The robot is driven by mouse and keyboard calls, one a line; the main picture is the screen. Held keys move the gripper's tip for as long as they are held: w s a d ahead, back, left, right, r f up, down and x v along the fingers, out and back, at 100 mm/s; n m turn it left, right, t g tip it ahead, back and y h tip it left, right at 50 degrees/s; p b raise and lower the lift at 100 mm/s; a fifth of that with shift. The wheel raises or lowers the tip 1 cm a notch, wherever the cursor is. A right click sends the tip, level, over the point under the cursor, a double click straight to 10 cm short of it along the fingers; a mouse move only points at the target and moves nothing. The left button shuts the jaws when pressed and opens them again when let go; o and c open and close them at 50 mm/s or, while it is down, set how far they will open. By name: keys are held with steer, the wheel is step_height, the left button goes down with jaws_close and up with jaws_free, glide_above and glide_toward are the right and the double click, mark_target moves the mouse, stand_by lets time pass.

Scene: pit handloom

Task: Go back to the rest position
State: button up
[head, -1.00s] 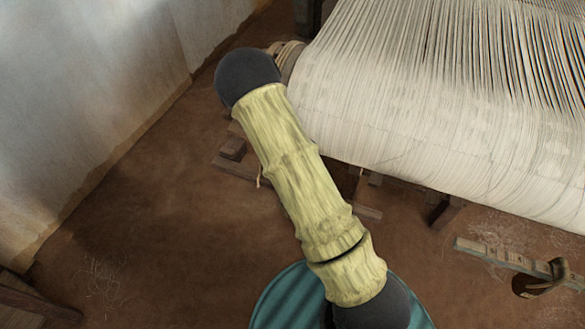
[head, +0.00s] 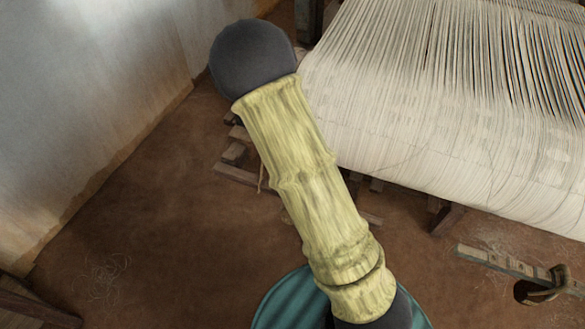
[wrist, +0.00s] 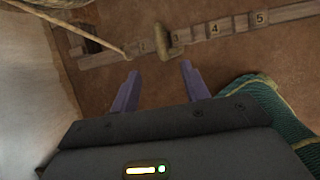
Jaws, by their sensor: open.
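My gripper (wrist: 159,72) shows in the wrist view with its two purple fingers apart. Nothing is between them. It is above the brown earth floor (wrist: 165,85), short of a numbered wooden strip (wrist: 230,25) that lies across the top of that view. In the head view my bamboo-like arm slants from the bottom middle up to a dark joint near the top.
The handloom's white warp (head: 430,130) fills the upper right, close beside my arm. A pale wall (head: 90,90) stands at left. Wooden pieces (head: 235,153) lie under the loom's near side. A wooden strip (head: 490,262) with a dark hook (head: 540,288) is at lower right. Bare floor lies at lower left.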

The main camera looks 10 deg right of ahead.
steer(key=s+r+m+g+p, duration=0.1)
steer(key=s+r+m+p, duration=0.3)
steer(key=s+r+m, duration=0.3)
steer(key=s+d+r+m+g+y+p, duration=0.1)
steer(key=s+r+m+p, duration=0.3)
steer(key=r+m, duration=1.2)
steer(key=s+m, duration=0.2)
steer(key=m, duration=0.3)
steer(key=shift+s+d, duration=0.2)
steer(key=shift+s, duration=0.15)
stand_by(0.4)
steer(key=shift+c, duration=1.1)
